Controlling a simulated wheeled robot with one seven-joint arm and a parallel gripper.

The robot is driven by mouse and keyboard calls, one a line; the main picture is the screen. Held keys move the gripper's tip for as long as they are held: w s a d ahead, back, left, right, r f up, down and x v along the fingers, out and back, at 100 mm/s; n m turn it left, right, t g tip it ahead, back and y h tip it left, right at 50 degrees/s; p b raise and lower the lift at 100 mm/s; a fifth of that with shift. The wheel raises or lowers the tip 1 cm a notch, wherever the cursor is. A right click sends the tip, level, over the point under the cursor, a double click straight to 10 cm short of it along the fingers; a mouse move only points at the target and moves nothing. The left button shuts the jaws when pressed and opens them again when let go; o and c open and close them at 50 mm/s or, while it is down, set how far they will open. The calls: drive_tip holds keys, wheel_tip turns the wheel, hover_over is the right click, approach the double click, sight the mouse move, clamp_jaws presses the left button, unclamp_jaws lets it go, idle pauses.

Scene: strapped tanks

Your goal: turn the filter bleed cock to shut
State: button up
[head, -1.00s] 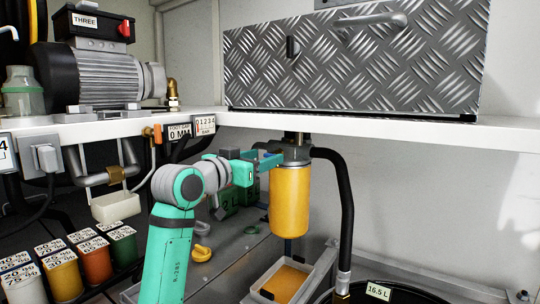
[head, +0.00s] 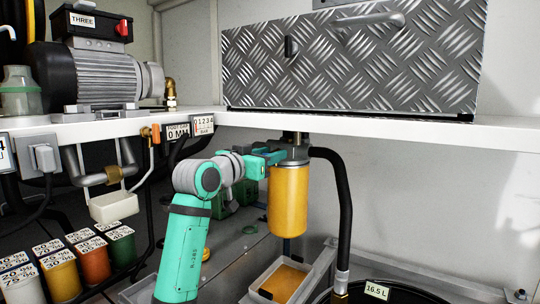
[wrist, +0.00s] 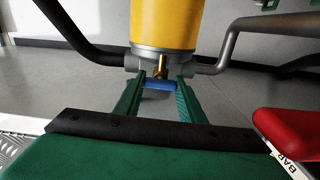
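The yellow filter canister (head: 288,198) hangs from a grey head under the white shelf. In the wrist view the canister (wrist: 163,24) shows at the top, with a small brass cock stem (wrist: 160,66) at its grey head. The cock's blue handle (wrist: 160,85) lies crosswise between my fingers. My gripper (head: 277,155) is at the left of the filter head. In the wrist view my gripper (wrist: 160,78) has its two green fingers apart, one on each side of the handle. Whether either finger touches it I cannot tell. The head view hides the handle behind my gripper.
A black hose (head: 340,200) runs down to the right of the filter. An open tray (head: 282,282) stands below it. A red-handled part (wrist: 285,140) is at the right of the wrist view. The shelf (head: 390,131) is close above my arm.

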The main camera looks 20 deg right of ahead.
drive_tip(key=shift+m, duration=0.3)
drive_tip(key=m, duration=0.8)
drive_tip(key=shift+s+d+f, duration=0.1)
drive_tip(key=shift+s, duration=0.05)
drive_tip(key=m, duration=0.4)
drive_tip(key=shift+f+m, duration=0.1)
drive_tip(key=shift+m, duration=0.2)
drive_tip(key=shift+d+f+m, duration=0.1)
drive_tip(key=shift+f+m, duration=0.05)
drive_tip(key=shift+m, duration=2.05)
drive_tip(key=o, duration=1.1)
drive_tip(key=shift+c, duration=0.2)
